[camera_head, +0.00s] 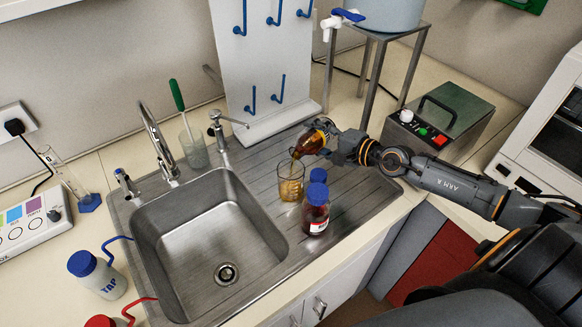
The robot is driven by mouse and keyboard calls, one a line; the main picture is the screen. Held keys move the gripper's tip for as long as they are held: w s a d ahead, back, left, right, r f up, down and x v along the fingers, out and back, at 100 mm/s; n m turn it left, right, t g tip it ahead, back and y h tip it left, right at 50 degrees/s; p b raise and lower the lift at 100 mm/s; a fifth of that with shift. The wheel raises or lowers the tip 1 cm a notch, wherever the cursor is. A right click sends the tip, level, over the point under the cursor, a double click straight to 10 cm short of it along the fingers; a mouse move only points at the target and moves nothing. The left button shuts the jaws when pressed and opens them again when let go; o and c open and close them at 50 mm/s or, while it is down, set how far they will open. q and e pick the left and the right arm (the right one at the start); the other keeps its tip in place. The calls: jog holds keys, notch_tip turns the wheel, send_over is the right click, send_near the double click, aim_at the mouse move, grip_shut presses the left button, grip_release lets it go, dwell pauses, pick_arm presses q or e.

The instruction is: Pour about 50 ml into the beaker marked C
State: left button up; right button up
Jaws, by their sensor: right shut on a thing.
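My right gripper (332,141) is shut on an amber bottle (309,145) above the sink's draining board. The bottle is tilted with its mouth down and to the left, over a glass beaker (291,188). The beaker stands upright on the draining board and holds amber liquid. A thin stream seems to run from the mouth into it, but it is too small to be sure. I cannot read a letter or scale on the beaker. My left gripper is out of view.
A dark red bottle with a blue cap (315,216) stands close right of the beaker, with another blue cap (318,175) behind it. The sink basin (200,236) is empty. A pegboard rack (262,70) stands behind; a green-topped box (440,115) is right of the board.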

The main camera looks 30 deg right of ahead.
jog(key=shift+r+p, duration=0.1)
jog(key=shift+p, duration=0.2)
dwell(0.4)
jog(key=f+b, duration=0.1)
jog(key=b, duration=0.2)
jog(key=f+m+b, duration=0.1)
jog(key=b, duration=0.3)
jog(key=shift+w+d+f+m+y, duration=0.1)
jog(key=shift+d+f+m+y, duration=0.1)
jog(key=shift+m+y, duration=0.15)
jog(key=shift+w+d, duration=0.1)
jog(key=shift+r, duration=0.2)
jog(key=shift+d+f+m+b, duration=0.1)
jog(key=shift+f+m+b, duration=0.15)
jog(key=shift+b, duration=0.05)
jog(key=shift+f+m+y+b, duration=0.1)
jog(key=shift+m+y+b, duration=0.35)
jog(key=shift+b, duration=0.45)
jog(key=shift+a+r+m+b, duration=0.2)
jog(key=shift+m+b, duration=0.2)
jog(key=shift+m, duration=0.05)
jog(key=shift+r+y, duration=0.15)
jog(key=shift+y, duration=0.15)
